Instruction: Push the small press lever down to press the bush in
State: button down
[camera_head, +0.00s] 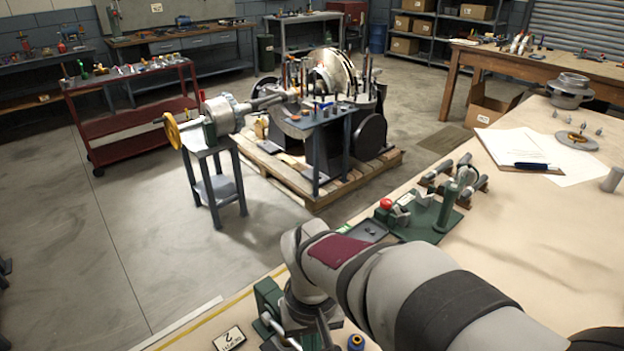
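A green upright frame (267,297) stands at the bench's front left edge, beside a plate marked 2 (229,338); it may be the small press. A pale metal rod with a rounded end (279,328) shows at its foot; I cannot tell if it is the press lever. My arm reaches in from the lower right and its end comes down right beside this frame. My gripper is mostly hidden by my own wrist and the picture's lower edge, so its fingers and any contact cannot be made out. I cannot identify the bush.
A green fixture (447,218) with a red knob (386,204) and a dark tray (361,231) stand farther along the bench. A small blue and brass-coloured part (356,342) is at the lower edge. Papers (505,146) lie at the right. The bench right of the fixture is mostly clear.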

jog(key=shift+s+d+f, duration=0.15)
jog(key=shift+f, duration=0.45)
jog(key=shift+s+d+f, duration=0.15)
jog(key=shift+f, duration=0.4)
dwell(1.2)
jog(key=shift+s+d+f, duration=0.15)
jog(key=shift+f, duration=1.2)
dwell(2.0)
jog(key=shift+r, duration=0.1)
notch_tip(320, 180, up, 11)
jog(key=shift+f, duration=0.1)
dwell(0.8)
jog(key=s+d+f+m+y, duration=0.1)
jog(key=s+d+m, duration=0.3)
jog(key=s, duration=0.3)
jog(key=s+d+f+m, duration=0.1)
jog(key=s+d+m, duration=0.2)
jog(key=s, duration=0.4)
jog(key=shift+d+m+y, duration=0.4)
jog(key=shift+m, duration=0.4)
jog(key=shift+f, duration=0.1)
